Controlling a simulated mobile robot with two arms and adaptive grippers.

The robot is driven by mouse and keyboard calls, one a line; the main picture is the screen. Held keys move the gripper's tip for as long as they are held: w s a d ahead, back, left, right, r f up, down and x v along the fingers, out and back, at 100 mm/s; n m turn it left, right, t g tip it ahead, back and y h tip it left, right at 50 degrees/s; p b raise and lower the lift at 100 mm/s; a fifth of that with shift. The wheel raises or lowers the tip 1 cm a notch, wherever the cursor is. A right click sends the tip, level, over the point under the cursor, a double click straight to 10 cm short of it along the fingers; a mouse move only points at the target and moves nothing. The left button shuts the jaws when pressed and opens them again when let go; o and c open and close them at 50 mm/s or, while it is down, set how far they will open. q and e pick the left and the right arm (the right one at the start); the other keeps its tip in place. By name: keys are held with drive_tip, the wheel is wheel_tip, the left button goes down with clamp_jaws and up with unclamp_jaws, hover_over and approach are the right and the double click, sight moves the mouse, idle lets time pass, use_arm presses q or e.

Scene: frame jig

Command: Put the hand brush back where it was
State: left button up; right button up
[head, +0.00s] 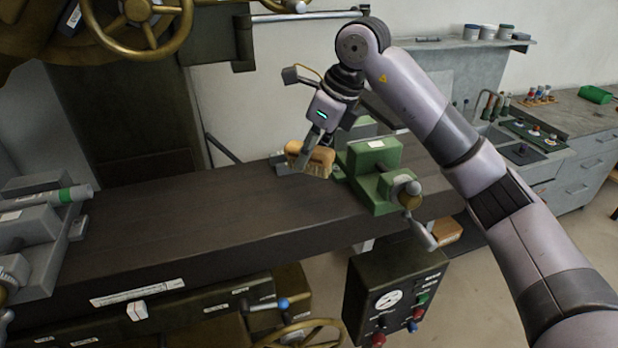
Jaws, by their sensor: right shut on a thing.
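The hand brush (319,157) has a light wooden body with pale bristles on its underside. It is at the back right of the dark machine bed, just left of the green vise-like block. My right gripper (304,158) reaches down from above and is shut on the brush. The fingers cover part of its left side. I cannot tell whether the brush touches the bed or hangs just above it. My left gripper is not in view.
The green block (376,156) with a lever stands close to the brush's right. The dark bed (200,215) is clear to the left, up to a grey fixture (30,240). A brass handwheel (140,25) hangs above at upper left. A control box (395,295) sits below the front edge.

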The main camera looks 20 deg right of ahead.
sight(309, 167)
wheel_tip(309, 167, down, 3)
drive_tip(key=shift+a+f+p, duration=0.1)
drive_tip(key=shift+f+p, duration=0.1)
drive_tip(key=shift+p, duration=0.1)
wheel_tip(309, 167, down, 3)
drive_tip(key=shift+s+f+p, duration=0.1)
drive_tip(key=shift+p, duration=0.35)
drive_tip(key=shift+f, duration=0.4)
drive_tip(key=shift+f, duration=0.1)
drive_tip(key=o, duration=1.1)
